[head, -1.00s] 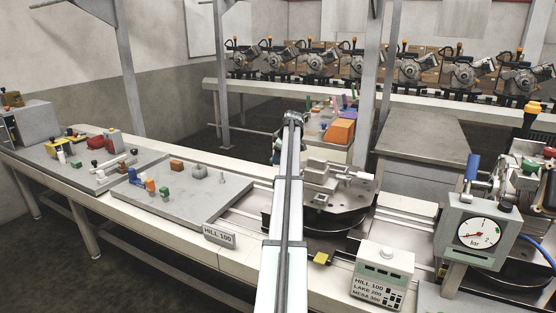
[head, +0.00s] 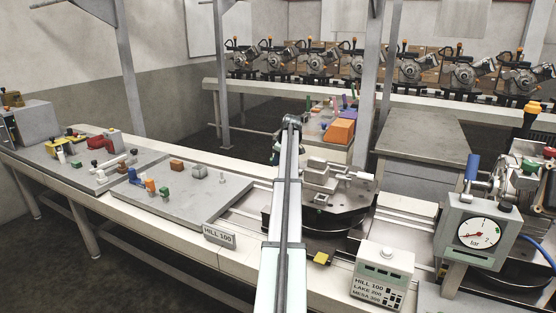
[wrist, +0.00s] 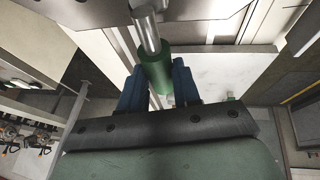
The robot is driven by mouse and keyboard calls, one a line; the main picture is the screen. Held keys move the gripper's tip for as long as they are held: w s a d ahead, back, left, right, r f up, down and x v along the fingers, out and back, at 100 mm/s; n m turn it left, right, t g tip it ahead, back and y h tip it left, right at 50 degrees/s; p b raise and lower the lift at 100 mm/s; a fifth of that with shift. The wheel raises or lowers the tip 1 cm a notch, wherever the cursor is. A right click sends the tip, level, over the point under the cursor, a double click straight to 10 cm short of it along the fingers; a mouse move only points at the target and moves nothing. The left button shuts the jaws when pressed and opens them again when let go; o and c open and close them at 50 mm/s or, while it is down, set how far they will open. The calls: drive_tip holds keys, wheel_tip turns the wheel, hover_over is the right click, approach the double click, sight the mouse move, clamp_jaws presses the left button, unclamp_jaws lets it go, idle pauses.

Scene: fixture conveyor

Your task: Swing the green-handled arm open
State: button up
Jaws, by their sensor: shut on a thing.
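In the wrist view, the green handle (wrist: 155,72) sits at the end of a bare metal rod (wrist: 147,30). The two blue fingers of my gripper (wrist: 158,86) are closed on the handle, one on each side. In the head view, my own arm hides most of my gripper and the green handle. A fixture with pale blocks (head: 322,180) stands on a dark round base just right of my arm.
A grey plate with small coloured parts (head: 222,200) lies left of my arm. A label sign (head: 219,236), a white display box (head: 382,275) and a pressure gauge (head: 478,233) stand along the front and right.

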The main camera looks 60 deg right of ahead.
clamp_jaws()
drive_tip(key=shift+a+n, duration=0.1)
drive_tip(key=shift+n, duration=0.2)
drive_tip(key=a+n+y, duration=0.1)
drive_tip(key=n, duration=0.1)
drive_tip(key=s+a+n+y, duration=0.1)
drive_tip(key=n, duration=0.2)
drive_tip(key=s+a+n+y, duration=0.1)
drive_tip(key=n, duration=0.2)
drive_tip(key=shift+a+y, duration=0.3)
drive_tip(key=shift+a, duration=0.1)
drive_tip(key=n, duration=0.1)
drive_tip(key=s+a+n+y, duration=0.1)
drive_tip(key=n, duration=0.1)
drive_tip(key=shift+s+a+n+g, duration=0.1)
drive_tip(key=shift+s+n+g, duration=0.15)
drive_tip(key=shift+n+g, duration=0.05)
drive_tip(key=shift+s+a+n+g+y, duration=0.15)
drive_tip(key=shift+s+n+g+y, duration=0.3)
drive_tip(key=shift+n, duration=0.55)
drive_tip(key=shift+s+a+n+g+y, duration=0.15)
drive_tip(key=shift+s+n+y, duration=0.2)
drive_tip(key=shift+s+n, duration=0.5)
drive_tip(key=shift+w+n, duration=0.1)
drive_tip(key=shift+n, duration=0.15)
drive_tip(key=o, duration=0.8)
unclamp_jaws()
